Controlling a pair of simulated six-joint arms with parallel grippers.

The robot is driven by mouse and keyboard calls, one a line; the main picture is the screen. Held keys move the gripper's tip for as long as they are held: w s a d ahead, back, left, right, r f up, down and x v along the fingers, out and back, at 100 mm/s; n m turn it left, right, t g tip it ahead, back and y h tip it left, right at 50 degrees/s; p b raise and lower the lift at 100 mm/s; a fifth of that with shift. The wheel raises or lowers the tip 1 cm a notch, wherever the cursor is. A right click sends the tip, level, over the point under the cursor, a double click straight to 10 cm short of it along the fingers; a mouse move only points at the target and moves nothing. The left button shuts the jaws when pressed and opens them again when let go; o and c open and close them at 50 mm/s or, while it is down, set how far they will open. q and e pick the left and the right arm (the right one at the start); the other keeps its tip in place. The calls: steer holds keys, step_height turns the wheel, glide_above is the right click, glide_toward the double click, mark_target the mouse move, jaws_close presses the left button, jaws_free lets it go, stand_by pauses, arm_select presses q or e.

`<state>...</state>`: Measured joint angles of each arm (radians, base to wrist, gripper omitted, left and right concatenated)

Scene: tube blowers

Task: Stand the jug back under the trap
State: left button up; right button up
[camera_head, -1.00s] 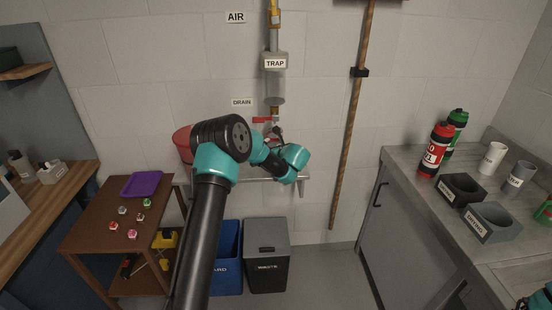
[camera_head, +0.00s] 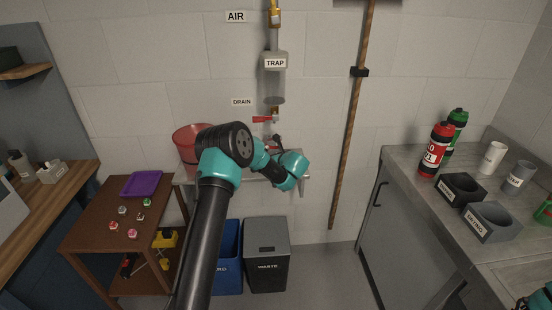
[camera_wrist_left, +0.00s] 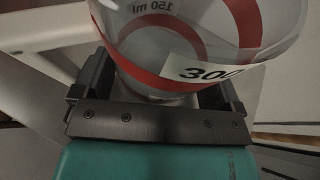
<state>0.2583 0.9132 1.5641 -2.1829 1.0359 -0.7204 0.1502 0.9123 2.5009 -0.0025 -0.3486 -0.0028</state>
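The jug (camera_wrist_left: 185,40) fills the upper part of the left wrist view, a clear cup with red bands and marks reading 150 ml and 300. It sits between the two fingers of my left gripper (camera_wrist_left: 158,92), close to the palm. The fingers are apart on either side of it; whether they press on it is unclear. In the head view my left forearm and wrist hide most of the jug and gripper. The trap (camera_head: 274,75) is a clear cylinder on the wall with a red-handled valve (camera_head: 264,119) below it.
A shelf (camera_head: 303,187) sits on the wall below the trap, with a red bucket (camera_head: 187,145) at its left. Blue and grey bins (camera_head: 267,255) stand beneath. A brown cart (camera_head: 88,222) is left, a grey counter (camera_head: 405,170) with bottles right.

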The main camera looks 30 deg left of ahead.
arm_select(q)
steer(key=shift+r, duration=0.15)
steer(key=v, duration=1.2)
stand_by(0.6)
